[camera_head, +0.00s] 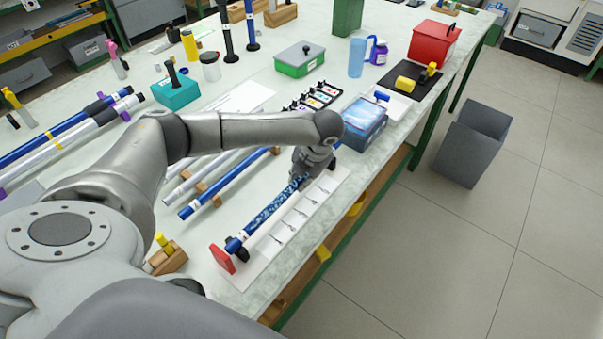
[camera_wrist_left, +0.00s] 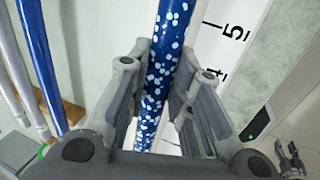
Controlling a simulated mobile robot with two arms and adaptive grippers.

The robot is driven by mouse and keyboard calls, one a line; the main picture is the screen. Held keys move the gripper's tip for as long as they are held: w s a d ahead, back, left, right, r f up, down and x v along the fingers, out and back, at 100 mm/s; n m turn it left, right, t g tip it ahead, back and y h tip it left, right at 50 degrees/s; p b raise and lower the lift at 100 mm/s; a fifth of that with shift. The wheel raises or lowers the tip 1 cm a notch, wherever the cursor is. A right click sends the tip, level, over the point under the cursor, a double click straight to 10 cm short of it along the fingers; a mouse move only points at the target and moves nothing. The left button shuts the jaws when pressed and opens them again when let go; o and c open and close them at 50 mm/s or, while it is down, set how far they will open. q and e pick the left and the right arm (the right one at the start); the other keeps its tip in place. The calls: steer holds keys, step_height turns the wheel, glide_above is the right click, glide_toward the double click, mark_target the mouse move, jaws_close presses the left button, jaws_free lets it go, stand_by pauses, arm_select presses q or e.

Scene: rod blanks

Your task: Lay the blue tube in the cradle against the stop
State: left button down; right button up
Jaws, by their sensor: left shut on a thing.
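The blue tube (camera_head: 262,218) has white speckles and lies along the white numbered strip (camera_head: 296,232). My left gripper (camera_head: 308,172) is shut on it near its far end; in the left wrist view the tube (camera_wrist_left: 165,55) runs between the fingers (camera_wrist_left: 158,95). The tube's near end is beside the red stop (camera_head: 222,258), over a black cradle support (camera_head: 241,253). I cannot tell whether it touches the stop or rests fully in the cradle. The far end is hidden by my gripper. A dark gripper, seemingly my right one, shows small in the left wrist view (camera_wrist_left: 290,158).
A plain blue tube (camera_head: 228,184) and pale tubes lie on wooden rests left of the strip. A blue box (camera_head: 364,124) stands beyond my gripper. A wooden block with a yellow peg (camera_head: 166,257) is left of the stop. The table's right edge is close to the strip.

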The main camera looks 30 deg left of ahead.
arm_select(q)
steer(key=shift+s+p, duration=0.45)
steer(key=shift+p, duration=0.15)
stand_by(0.7)
steer(key=c, duration=1.2)
jaws_free()
steer(key=v, duration=1.2)
